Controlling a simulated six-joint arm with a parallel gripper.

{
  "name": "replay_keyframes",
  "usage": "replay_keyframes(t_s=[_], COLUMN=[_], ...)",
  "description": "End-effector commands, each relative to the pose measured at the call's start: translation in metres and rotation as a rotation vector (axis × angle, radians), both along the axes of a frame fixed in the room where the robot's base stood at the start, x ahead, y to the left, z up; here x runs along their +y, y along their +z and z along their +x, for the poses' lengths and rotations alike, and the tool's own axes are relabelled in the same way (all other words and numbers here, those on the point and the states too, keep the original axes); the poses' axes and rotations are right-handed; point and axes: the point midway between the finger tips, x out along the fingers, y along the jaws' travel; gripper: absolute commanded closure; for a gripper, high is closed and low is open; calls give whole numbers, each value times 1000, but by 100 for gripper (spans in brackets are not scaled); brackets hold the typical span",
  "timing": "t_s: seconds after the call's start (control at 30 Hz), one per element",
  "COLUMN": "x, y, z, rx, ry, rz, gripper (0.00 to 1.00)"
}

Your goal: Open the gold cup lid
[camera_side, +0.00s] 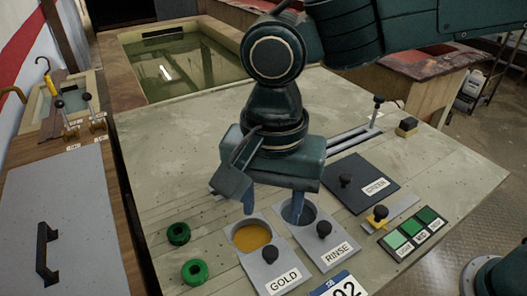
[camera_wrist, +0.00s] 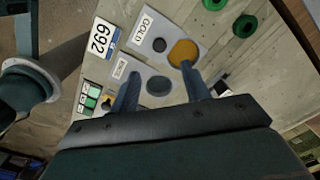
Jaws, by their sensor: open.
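The gold cup (camera_side: 252,238) shows as a round gold-coloured surface in a grey plate labelled GOLD (camera_side: 284,279). A black knob (camera_side: 270,255) stands on that plate, beside the gold circle. The wrist view also shows the gold circle (camera_wrist: 183,52) and the knob (camera_wrist: 159,45). My gripper (camera_side: 273,214) is open and empty, pointing down. Its fingers are apart above the area of the GOLD and RINSE plates, one near the gold cup and one in front of the rinse cup. In the wrist view my gripper (camera_wrist: 160,72) has nothing between its fingers. I cannot tell its exact height.
The RINSE plate (camera_side: 335,252) with its own knob (camera_side: 323,230) adjoins at the right. A dark plate (camera_side: 365,190) with a knob lies behind. Two green rings (camera_side: 179,234) lie at the left. A yellow slider (camera_side: 379,214) and green buttons (camera_side: 412,234) are at the right.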

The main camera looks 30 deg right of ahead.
Motion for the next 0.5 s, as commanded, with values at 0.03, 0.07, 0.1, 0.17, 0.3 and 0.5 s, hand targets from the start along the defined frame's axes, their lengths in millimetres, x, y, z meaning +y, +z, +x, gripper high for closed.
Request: replay_keyframes(t_s=[0.03, 0.07, 0.1, 0.17, 0.3, 0.5], x=[0, 0, 0, 0, 0, 0], y=[8, 12, 16, 22, 30, 32], z=[0, 0, 0, 0, 0, 0], rx=[-3, -3, -2, -2, -1, 0], ry=[0, 0, 0, 0, 0, 0], rz=[3, 3, 2, 2, 1, 0], gripper=[53, 53, 53, 53, 53, 53])
